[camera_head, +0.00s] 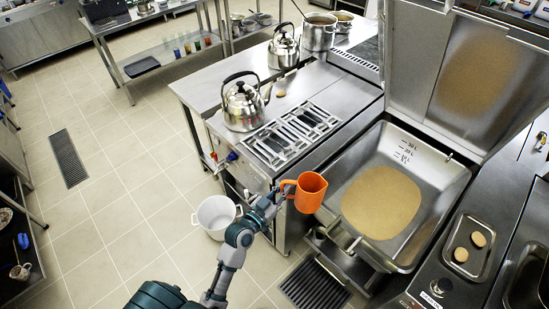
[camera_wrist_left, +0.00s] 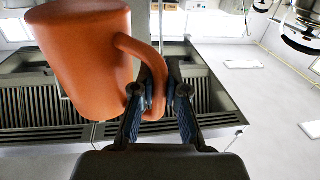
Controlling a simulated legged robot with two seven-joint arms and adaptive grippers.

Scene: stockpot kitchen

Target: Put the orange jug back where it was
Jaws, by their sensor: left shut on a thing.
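The orange jug (camera_head: 311,191) is in the air at the front left corner of the large open pan, beside the stove's front. My left gripper (camera_head: 283,190) is shut on its handle, on the jug's left side in the head view. In the left wrist view the jug (camera_wrist_left: 85,50) fills the upper left, and the fingers (camera_wrist_left: 158,95) of my left gripper close around its handle. The jug looks roughly upright in the head view; its contents cannot be made out. My right gripper is not in view.
The tilting pan (camera_head: 440,205) holds a tan layer and has its lid raised behind. A kettle (camera_head: 243,105) stands by the burner grate (camera_head: 293,135). A white pot (camera_head: 216,214) is low down, left of my left forearm. A tray (camera_head: 468,247) with two tan pieces lies right.

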